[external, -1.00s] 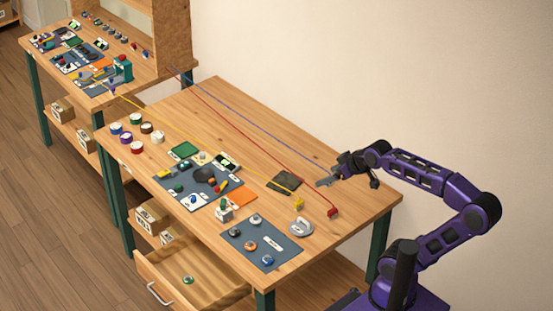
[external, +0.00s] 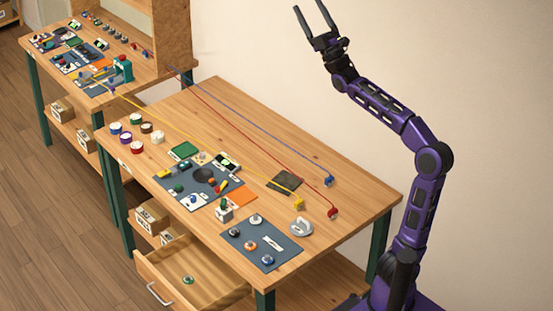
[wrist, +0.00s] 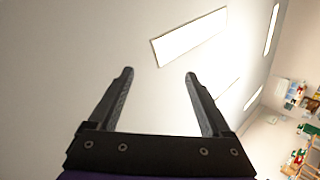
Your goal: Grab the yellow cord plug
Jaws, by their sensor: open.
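The yellow cord plug (external: 299,204) lies on the right part of the near wooden table, at the end of a yellow cord (external: 200,148) that runs back to the far table. My gripper (external: 314,8) is raised high above the table, open and empty, with its fingers pointing up. In the wrist view my gripper (wrist: 159,75) shows two spread fingers with nothing between them, facing the ceiling and its lights. The plug cannot be made out in the wrist view.
A red plug (external: 333,213) and a blue plug (external: 329,180) lie near the yellow one. A dark square pad (external: 285,182), a grey round item (external: 301,227) and a blue-grey mat (external: 262,243) are close by. An open drawer (external: 190,270) juts out below.

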